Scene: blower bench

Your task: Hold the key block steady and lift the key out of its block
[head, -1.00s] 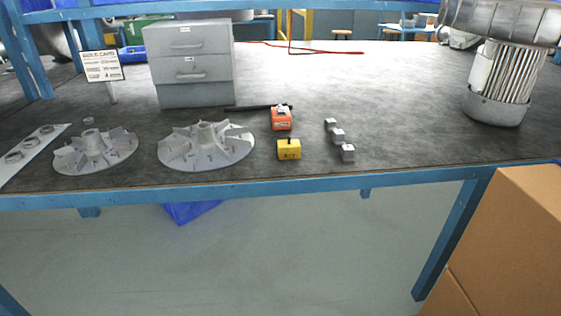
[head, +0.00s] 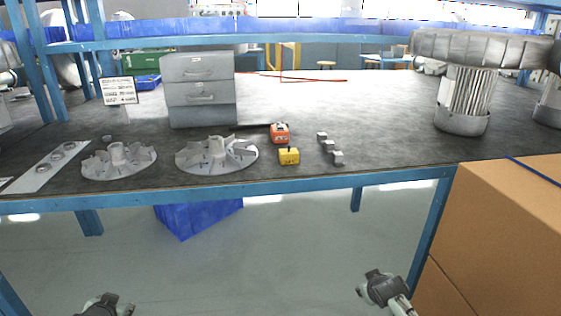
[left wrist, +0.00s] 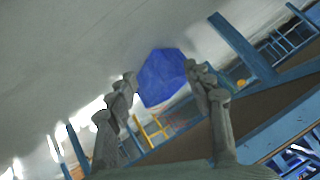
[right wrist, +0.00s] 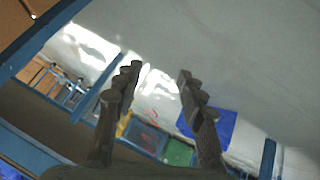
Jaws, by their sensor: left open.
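A small yellow block (head: 289,157) with a dark mark on its front sits near the bench's front edge in the head view. A small orange-red block (head: 280,133) stands just behind it. I cannot tell for sure which is the key block, and no key can be made out. My left gripper (left wrist: 159,74) is open and empty; it shows low at the left in the head view (head: 108,303). My right gripper (right wrist: 160,73) is open and empty; in the head view (head: 374,280) it is below the bench.
Two grey finned impellers (head: 217,156) and a pale strip with round caps (head: 47,166) lie on the left of the bench. A grey drawer cabinet (head: 201,92) stands behind. A motor housing (head: 465,100) stands at right. A cardboard box (head: 510,215) is at the front right.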

